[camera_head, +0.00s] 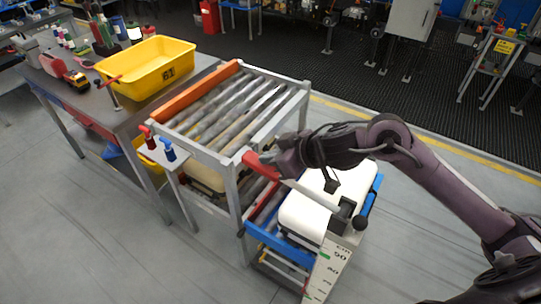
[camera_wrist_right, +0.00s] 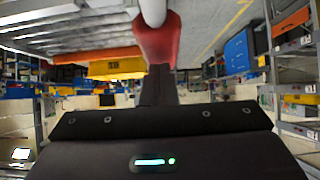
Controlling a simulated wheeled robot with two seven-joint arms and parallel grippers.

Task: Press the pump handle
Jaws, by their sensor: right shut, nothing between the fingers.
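The red pump handle grip (camera_head: 261,165) is at the middle of the head view, beside the conveyor's near corner. A pale rod leads from it to the right, toward the white-topped unit (camera_head: 305,215). My right gripper (camera_head: 280,163) is shut and empty, with its tip at the red grip. In the right wrist view the red grip (camera_wrist_right: 158,42) is directly beyond my closed fingers (camera_wrist_right: 158,82), which overlap its lower end. I cannot tell whether they touch. My left gripper is not in view.
The roller conveyor frame (camera_head: 225,158) stands just left of my right gripper. A yellow bin (camera_head: 145,82) sits on the metal table. Small red and blue levers (camera_head: 169,149) are on a stand at its near side. Floor at the lower left is clear.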

